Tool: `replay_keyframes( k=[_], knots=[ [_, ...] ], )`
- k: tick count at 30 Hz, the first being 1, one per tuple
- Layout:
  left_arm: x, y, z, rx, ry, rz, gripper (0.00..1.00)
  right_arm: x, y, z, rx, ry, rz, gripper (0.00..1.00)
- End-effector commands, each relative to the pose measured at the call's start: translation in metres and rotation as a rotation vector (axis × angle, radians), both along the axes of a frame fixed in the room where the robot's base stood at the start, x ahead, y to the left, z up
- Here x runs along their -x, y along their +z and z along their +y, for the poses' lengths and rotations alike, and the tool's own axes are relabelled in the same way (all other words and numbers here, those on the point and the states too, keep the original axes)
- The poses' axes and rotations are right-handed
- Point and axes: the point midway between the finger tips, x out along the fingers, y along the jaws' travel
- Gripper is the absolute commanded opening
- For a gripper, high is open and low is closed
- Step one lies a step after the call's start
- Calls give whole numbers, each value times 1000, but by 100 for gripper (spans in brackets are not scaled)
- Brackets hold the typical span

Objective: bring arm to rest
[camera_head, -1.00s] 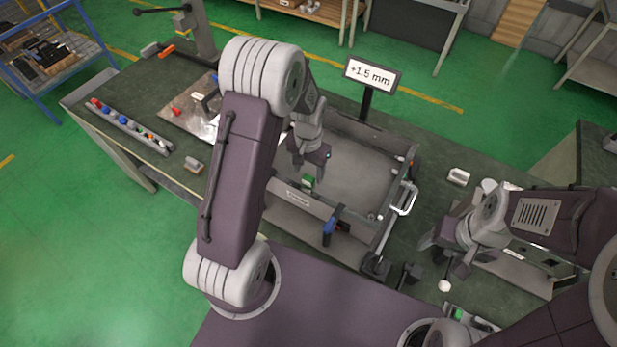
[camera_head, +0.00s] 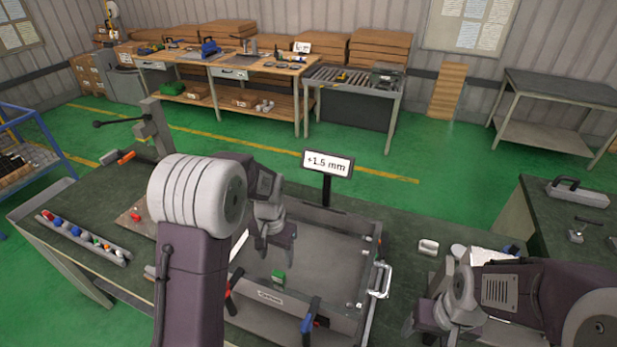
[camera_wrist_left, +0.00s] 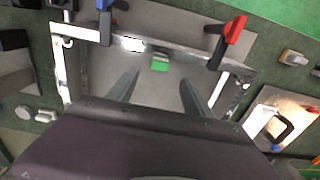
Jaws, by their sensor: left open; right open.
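My left gripper (camera_head: 275,252) hangs over the left part of a grey metal tray-like frame (camera_head: 340,222) on the green workbench. In the left wrist view its two fingers (camera_wrist_left: 158,90) are spread apart with nothing between them. A small green block (camera_head: 278,278) sits at the frame's near wall, and it also shows in the left wrist view (camera_wrist_left: 160,63), beyond the fingers. My right gripper (camera_head: 425,325) is low over the bench, right of the frame; its fingertips are hard to make out, but no object shows in it.
A blue-handled clamp (camera_head: 308,318) and a red-handled clamp (camera_wrist_left: 232,42) stand on the frame's near wall. A "+1.5 mm" sign (camera_head: 327,164) rises behind it. A strip of coloured knobs (camera_head: 82,238) lies at left. A white block (camera_head: 428,247) lies right of the frame.

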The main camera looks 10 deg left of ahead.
Motion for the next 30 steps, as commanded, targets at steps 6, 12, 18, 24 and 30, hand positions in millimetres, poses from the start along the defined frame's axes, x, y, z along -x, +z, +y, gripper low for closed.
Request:
replay_keyframes(
  k=[6,12,18,24,30],
  knots=[
    [6,-18,-8,0,-22,-57,59,0,-45,0,0,0,0,69],
    [90,-58,-21,14,30,-88,59,0,-90,0,0,0,1,69],
    [133,-76,-22,23,142,-86,59,0,-85,0,0,0,0,69],
    [128,-75,-22,26,164,-102,59,0,-85,0,0,0,-1,69],
    [128,-75,-22,26,164,-102,59,0,-85,0,0,0,-1,69]
  ],
)
